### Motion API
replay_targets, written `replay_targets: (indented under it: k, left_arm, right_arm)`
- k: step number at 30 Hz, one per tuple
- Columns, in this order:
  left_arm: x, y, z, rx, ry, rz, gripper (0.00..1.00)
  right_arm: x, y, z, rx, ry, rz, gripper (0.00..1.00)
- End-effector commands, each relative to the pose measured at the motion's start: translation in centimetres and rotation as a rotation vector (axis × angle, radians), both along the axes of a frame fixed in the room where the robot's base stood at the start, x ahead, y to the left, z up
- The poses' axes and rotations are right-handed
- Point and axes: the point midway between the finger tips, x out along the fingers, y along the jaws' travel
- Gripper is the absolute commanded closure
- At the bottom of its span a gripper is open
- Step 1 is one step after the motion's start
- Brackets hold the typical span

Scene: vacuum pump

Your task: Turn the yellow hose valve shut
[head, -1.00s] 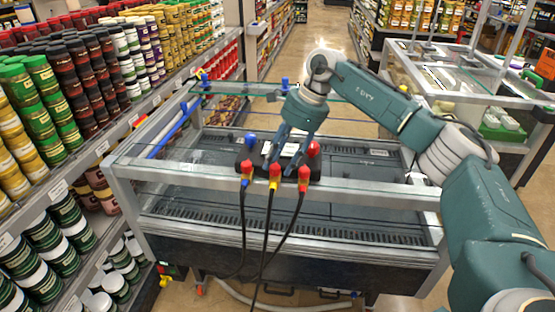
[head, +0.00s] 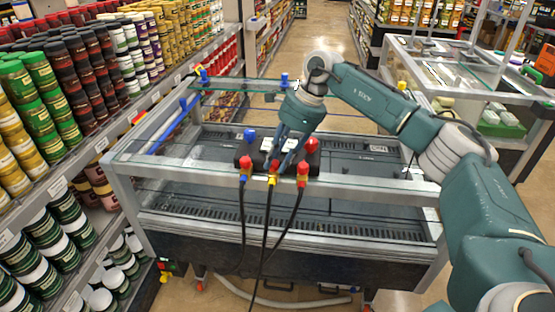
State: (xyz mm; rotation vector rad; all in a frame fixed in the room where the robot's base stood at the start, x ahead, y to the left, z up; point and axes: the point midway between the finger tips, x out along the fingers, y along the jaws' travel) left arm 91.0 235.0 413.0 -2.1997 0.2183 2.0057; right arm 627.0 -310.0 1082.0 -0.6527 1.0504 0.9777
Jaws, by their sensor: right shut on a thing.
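A black gauge manifold (head: 246,154) with a blue knob (head: 250,135) and a red knob (head: 311,143) sits on the freezer cabinet's front rail. Three black hoses hang from it, with red valve parts near their tops. The yellow hose valve (head: 271,181) is the middle one, red above and yellow below. My right gripper (head: 276,163) reaches down over the manifold, its fingers shut on the yellow hose valve. The fingers partly hide the valve's top, so its handle angle is hard to tell. My left gripper is not in view.
The glass-topped freezer cabinet (head: 180,172) fills the middle. The blue-ended hose valve (head: 244,165) and red-ended hose valve (head: 303,170) hang close on either side. Shelves of jars (head: 60,80) stand along the left. The aisle floor (head: 325,40) behind is clear.

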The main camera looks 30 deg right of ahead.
Motion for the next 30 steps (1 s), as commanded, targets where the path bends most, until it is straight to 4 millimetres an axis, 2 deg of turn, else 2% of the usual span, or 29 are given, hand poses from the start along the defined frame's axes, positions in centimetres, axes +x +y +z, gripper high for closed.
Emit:
replay_targets:
  k: [8,30]
  left_arm:
    - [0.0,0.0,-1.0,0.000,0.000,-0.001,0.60]
    - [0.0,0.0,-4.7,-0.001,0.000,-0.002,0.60]
  right_arm:
    - [0.1,0.1,0.1,0.004,-0.011,-0.164,1.00]
    - [-0.1,0.5,0.2,0.005,-0.012,-0.859,1.00]
